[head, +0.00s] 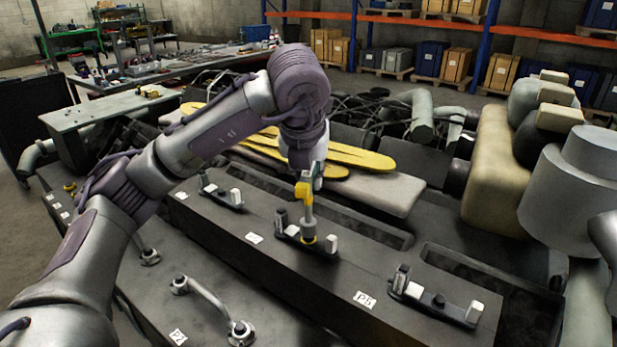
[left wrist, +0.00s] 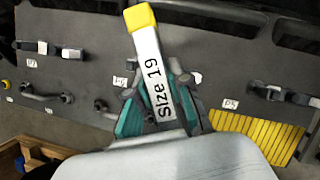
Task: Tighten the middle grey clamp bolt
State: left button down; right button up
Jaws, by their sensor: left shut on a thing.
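My left gripper (head: 311,182) is shut on a tool with a yellow end and a grey shaft (head: 309,208). In the left wrist view the gripper (left wrist: 156,92) has its teal-sided fingers on both sides of the tool (left wrist: 160,75), which reads "Size 19". The tool stands nearly upright over the centre of the middle clamp (head: 291,231), between its grey and white blocks. Its lower end appears to meet the clamp's middle and hides the bolt there; whether it is fully seated I cannot tell. My right gripper is not in view.
Similar clamps sit to the left (head: 220,193) and right (head: 435,299) on the dark engine block. Curved handles (head: 205,298) lie nearer. Yellow strips (head: 350,157) lie on a pad behind the tool. Large tan and grey parts (head: 498,170) stand at the right.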

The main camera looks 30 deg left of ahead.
pick_arm(q)
jog(key=shift+n, duration=0.4)
jog(key=shift+w, duration=0.1)
dwell(0.3)
